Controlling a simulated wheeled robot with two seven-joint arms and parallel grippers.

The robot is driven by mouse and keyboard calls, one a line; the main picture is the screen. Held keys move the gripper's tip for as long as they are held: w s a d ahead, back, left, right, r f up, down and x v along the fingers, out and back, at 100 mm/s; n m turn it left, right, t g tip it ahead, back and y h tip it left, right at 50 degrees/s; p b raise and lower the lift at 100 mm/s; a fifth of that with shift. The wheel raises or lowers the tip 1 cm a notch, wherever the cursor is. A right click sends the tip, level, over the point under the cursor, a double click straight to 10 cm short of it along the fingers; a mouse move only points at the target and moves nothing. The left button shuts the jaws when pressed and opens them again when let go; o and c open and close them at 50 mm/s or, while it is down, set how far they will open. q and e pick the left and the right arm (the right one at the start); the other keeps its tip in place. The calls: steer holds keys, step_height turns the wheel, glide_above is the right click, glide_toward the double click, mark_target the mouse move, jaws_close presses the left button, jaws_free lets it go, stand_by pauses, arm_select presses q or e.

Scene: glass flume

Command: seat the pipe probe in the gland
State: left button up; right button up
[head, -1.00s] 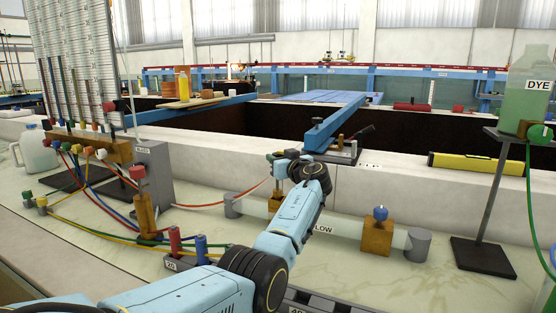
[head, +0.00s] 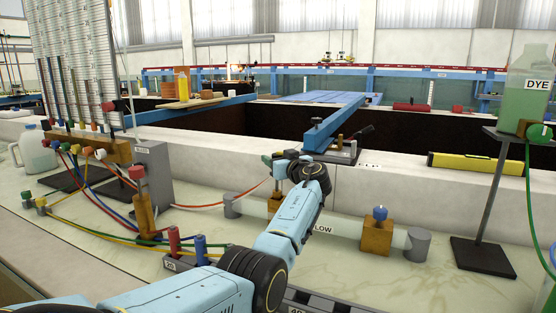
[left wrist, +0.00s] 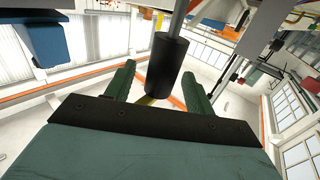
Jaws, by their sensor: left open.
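My left gripper (head: 281,157) is above the far part of the bench, near the end of a blue beam; its fingers are small and partly hidden by my wrist in the head view. In the left wrist view its two green fingers (left wrist: 157,85) are apart. A black cylinder on a grey rod (left wrist: 167,65) appears between them; I cannot tell whether they touch it, or whether it is the pipe probe. A clear pipe (head: 345,224) lies across the bench, partly behind my arm, with a blue-knobbed brown block (head: 377,236) on it. I cannot tell which part is the gland.
A red-topped brown post (head: 145,212) and red and blue fittings (head: 174,240) stand left of my arm. Coloured tubes run to the manometer board (head: 80,60). A dye bottle stand (head: 484,255) and yellow level (head: 478,165) are at the right. The front right bench is clear.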

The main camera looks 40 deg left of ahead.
arm_select(q)
steer(key=shift+d, duration=0.1)
steer(key=shift+s+d, duration=0.1)
steer(key=shift+d, duration=0.1)
steer(key=p+v, duration=0.2)
steer(key=v, duration=1)
steer(key=shift+s+d, duration=0.2)
steer(key=shift+d, duration=0.15)
arm_select(e)
steer(key=f, duration=0.1)
steer(key=d+f, duration=0.1)
steer(key=f, duration=0.1)
steer(key=d+f, duration=0.1)
steer(key=f, duration=0.1)
steer(key=shift+s+d+f, duration=0.15)
steer(key=shift+s+d, duration=0.1)
steer(key=shift+s, duration=0.1)
arm_select(q)
steer(key=shift+r, duration=0.15)
